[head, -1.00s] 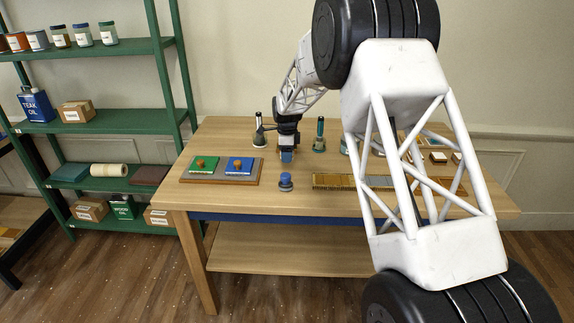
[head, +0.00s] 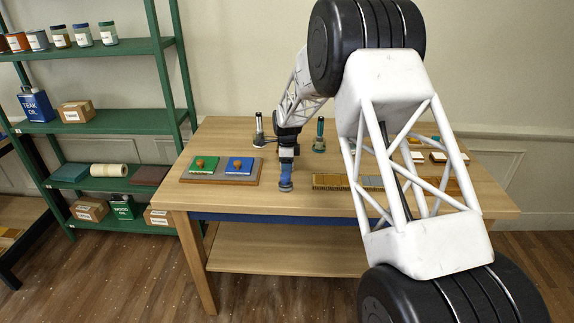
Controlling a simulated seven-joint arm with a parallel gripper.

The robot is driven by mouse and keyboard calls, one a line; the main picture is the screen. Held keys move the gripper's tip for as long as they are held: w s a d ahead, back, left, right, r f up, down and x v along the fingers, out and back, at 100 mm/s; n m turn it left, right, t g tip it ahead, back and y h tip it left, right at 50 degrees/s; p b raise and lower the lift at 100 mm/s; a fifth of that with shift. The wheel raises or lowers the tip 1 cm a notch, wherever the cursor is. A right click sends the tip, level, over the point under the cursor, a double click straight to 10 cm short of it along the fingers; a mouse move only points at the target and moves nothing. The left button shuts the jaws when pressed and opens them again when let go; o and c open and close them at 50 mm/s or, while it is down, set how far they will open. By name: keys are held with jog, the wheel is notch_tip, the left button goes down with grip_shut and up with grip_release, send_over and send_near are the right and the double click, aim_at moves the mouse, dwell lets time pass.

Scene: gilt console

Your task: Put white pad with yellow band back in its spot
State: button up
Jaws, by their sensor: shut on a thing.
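My gripper (head: 286,169) is over the front middle of the table, pointing down. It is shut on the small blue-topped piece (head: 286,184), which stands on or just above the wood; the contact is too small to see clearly. White pads (head: 439,157) lie at the right of the table, and another pale one (head: 417,157) is beside them, partly behind my arm. Their bands are too small to tell, so I cannot pick out the one with the yellow band or its spot.
A brown tray (head: 222,183) with a green pad (head: 204,165) and a blue pad (head: 239,166) lies left of my gripper. A yellow-brown strip (head: 333,181) lies to the right. My arm hides much of the right side.

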jog(key=shift+f, duration=0.15)
jog(key=o, duration=0.9)
notch_tip(320, 180, up, 12)
dwell(0.4)
jog(key=shift+s+r, duration=0.1)
jog(key=shift+r, duration=0.15)
dwell(0.5)
